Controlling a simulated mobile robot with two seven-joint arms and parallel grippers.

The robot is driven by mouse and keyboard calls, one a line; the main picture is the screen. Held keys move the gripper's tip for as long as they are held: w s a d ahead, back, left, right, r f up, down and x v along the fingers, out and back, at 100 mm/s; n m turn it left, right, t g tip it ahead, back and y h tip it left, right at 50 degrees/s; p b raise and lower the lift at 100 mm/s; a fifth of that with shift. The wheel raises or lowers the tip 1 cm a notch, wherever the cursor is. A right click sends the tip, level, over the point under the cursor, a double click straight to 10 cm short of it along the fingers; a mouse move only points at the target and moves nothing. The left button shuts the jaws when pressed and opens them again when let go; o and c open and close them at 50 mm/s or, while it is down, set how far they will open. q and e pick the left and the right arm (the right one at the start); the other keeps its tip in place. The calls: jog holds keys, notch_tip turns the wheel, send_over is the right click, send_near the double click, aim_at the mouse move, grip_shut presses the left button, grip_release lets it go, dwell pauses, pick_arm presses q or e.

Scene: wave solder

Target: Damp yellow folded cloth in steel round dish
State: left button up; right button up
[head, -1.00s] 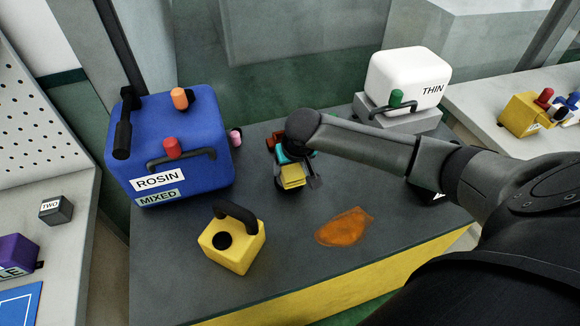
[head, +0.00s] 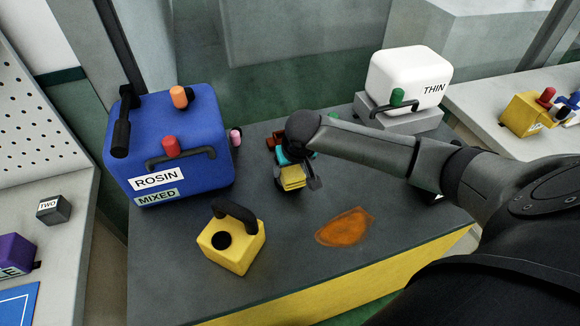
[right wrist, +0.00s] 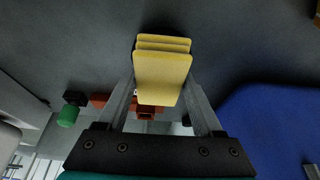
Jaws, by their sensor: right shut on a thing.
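The yellow folded cloth (head: 293,178) is held between the fingers of my right gripper (head: 295,184), over the dark bench top behind the orange puddle. In the right wrist view the cloth (right wrist: 163,68) shows as stacked yellow layers between the two grey fingers of the gripper (right wrist: 164,92). I cannot tell whether the cloth touches the bench. No steel round dish can be made out in either view; my right arm covers part of the bench. My left gripper is not in view.
An orange puddle (head: 345,228) lies on the dark bench (head: 300,265). A blue ROSIN box (head: 190,125) and a yellow handled block (head: 232,245) stand left of my gripper. A white THIN container (head: 408,75) stands back right. A reddish-brown item (head: 273,141) is just behind my gripper.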

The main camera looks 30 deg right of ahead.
jog(key=shift+f, duration=0.5)
jog(key=shift+s+f+p, duration=0.1)
jog(key=shift+s+p, duration=0.05)
jog(key=shift+p, duration=0.25)
dwell(2.4)
notch_tip(320, 180, up, 7)
jog(key=p, duration=0.9)
dwell(0.7)
